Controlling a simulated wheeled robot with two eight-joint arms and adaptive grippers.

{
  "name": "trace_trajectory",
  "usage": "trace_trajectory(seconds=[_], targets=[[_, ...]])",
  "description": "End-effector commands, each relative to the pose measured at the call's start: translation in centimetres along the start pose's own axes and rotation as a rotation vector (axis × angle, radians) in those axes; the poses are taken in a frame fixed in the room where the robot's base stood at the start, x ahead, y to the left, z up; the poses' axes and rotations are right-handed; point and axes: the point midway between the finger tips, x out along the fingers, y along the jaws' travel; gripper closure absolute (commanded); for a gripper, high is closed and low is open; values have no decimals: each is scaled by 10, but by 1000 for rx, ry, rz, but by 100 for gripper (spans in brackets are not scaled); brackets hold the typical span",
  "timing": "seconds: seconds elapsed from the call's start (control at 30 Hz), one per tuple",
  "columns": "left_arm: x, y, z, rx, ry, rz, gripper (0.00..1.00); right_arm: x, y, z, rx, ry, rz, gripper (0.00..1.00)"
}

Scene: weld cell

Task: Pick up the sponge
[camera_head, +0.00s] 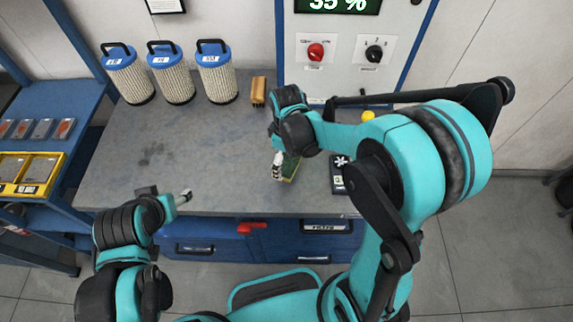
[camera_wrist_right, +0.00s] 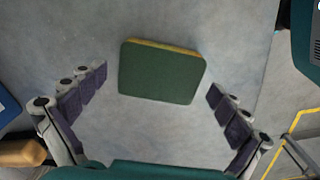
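The sponge (camera_head: 290,168) is a green and yellow block on the grey workbench (camera_head: 180,140), partly hidden in the head view by my right gripper (camera_head: 279,163). In the right wrist view the sponge (camera_wrist_right: 162,73) lies flat, dark green side up, with a yellow edge along its far side. My right gripper (camera_wrist_right: 158,85) is open, its fingers spread to either side of the sponge with gaps on both sides. My left gripper (camera_head: 167,195) is over the bench's front left edge, with its fingers apart and nothing seen between them.
Several blue-capped filter cartridges (camera_head: 171,75) stand along the back left. A control panel (camera_head: 345,50) rises behind. The bench left of the sponge is clear.

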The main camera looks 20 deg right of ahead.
Motion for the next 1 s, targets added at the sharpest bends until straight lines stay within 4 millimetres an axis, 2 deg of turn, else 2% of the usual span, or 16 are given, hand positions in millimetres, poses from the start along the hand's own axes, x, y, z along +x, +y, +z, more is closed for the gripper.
trace_trajectory(seconds=[0.03, 0.17, 0.6, 0.77, 0.9, 1.0], targets=[[0, 0, 0, 0, 0, 0, 40, 0, 0, 0, 0, 0, 0, 12], [0, 0, 0, 0, 0, 0, 40, 0, 0, 0, 0, 0, 0, 28], [-1, 0, -1, 0, 0, 0, 40, -4, 0, 0, 0, 0, 0, 31], [-7, 0, -5, 0, 0, 0, 40, -21, 0, 0, 0, 0, 0, 31], [-15, 0, -11, 0, 0, 0, 40, -48, 0, 1, 1, 0, 0, 31], [-19, 0, -14, 0, 0, 0, 40, -58, -2, 25, 5, 0, 0, 31]])
